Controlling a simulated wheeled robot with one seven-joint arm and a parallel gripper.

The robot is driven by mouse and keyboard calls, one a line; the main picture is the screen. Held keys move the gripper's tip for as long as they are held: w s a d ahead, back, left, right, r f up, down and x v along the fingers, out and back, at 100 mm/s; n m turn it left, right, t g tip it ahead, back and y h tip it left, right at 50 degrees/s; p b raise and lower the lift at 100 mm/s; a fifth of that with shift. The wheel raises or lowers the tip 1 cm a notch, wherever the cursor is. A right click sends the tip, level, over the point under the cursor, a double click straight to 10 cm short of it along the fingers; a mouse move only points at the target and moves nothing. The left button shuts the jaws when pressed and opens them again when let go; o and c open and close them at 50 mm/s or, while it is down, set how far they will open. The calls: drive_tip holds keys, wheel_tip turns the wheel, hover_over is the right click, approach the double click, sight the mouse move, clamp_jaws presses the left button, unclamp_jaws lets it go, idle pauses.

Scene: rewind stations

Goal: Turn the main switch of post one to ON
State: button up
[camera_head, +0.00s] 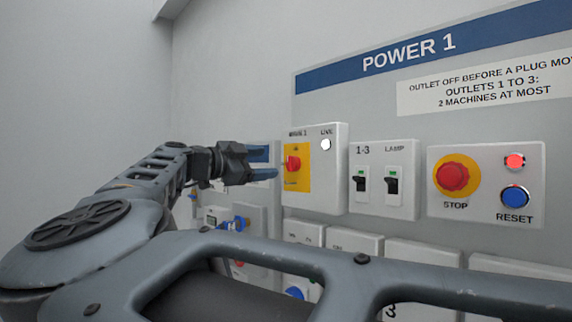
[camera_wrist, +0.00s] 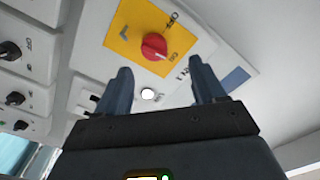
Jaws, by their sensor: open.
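The main switch is a red rotary knob (camera_head: 293,163) on a yellow plate (camera_head: 303,180), on a grey box at the left of the POWER 1 panel. In the wrist view the red knob (camera_wrist: 154,46) lies ahead of and between my fingers, on its yellow plate (camera_wrist: 122,28). My gripper (camera_head: 272,168) is open and empty, just left of the box in the head view. Its two fingers (camera_wrist: 163,78) show spread apart in the wrist view, with the knob beyond their tips, apparently not touched. I cannot tell which mark the knob points to.
A pale LIVE lamp (camera_head: 326,144) sits on the same box. To the right are two black toggles, 1-3 (camera_head: 360,184) and LAMP (camera_head: 392,186), then a red STOP button (camera_head: 452,177), a lit red lamp (camera_head: 515,161) and a blue RESET button (camera_head: 515,196). Outlet covers line up below.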

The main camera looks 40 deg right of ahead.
sight(287, 165)
drive_tip(key=shift+s+d+f+p, duration=0.15)
drive_tip(key=shift+d+p, duration=0.15)
drive_tip(key=shift+d, duration=1.65)
drive_tip(key=shift+s+d+f+p, duration=0.15)
drive_tip(key=shift+d+p, duration=0.1)
drive_tip(key=shift+d, duration=1.7)
drive_tip(key=shift+c, duration=0.4)
drive_tip(key=c, duration=1)
drive_tip(key=shift+o, duration=0.2)
drive_tip(key=shift+m, duration=0.6)
